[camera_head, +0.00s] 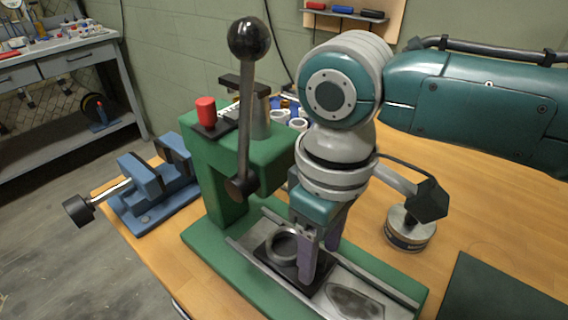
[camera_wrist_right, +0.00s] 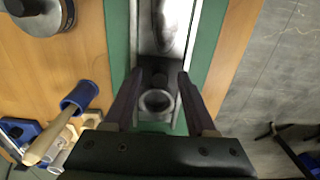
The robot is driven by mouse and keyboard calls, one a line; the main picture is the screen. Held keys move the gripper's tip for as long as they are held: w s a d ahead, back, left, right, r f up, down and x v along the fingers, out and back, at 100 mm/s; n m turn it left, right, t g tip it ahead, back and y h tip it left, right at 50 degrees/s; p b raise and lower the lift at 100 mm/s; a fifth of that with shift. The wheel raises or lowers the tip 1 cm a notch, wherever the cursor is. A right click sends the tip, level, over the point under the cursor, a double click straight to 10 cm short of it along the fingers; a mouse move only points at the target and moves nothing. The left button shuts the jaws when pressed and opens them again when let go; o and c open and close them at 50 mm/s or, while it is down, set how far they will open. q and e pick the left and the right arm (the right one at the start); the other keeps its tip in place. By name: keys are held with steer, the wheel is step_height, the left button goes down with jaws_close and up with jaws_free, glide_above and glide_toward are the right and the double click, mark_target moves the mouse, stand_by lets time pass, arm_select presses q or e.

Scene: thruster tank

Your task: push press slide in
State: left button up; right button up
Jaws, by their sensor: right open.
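A green press (camera_head: 215,200) stands on the wooden table with its lever (camera_head: 246,110) upright, topped by a black ball. A metal slide rail (camera_head: 385,292) runs along its base. The dark slide plate (camera_head: 268,258) sits in the rail and carries a round metal ring (camera_head: 284,246); the ring also shows in the right wrist view (camera_wrist_right: 157,103). My right gripper (camera_head: 319,258) points down over the plate, beside the ring. Its fingers are apart, on either side of the rail in the right wrist view (camera_wrist_right: 159,76). I cannot tell whether they touch the plate. My left gripper is out of view.
A blue vise (camera_head: 150,195) stands left of the press. A round tin (camera_head: 410,230) stands behind the rail on the right, and a dark mat (camera_head: 500,292) lies at front right. Small parts (camera_head: 290,115) crowd behind the press. Bare table lies right of the tin.

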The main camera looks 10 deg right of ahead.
step_height(320, 180, up, 10)
steer(key=p, duration=0.1)
steer(key=shift+p, duration=0.3)
steer(key=shift+c, duration=0.4)
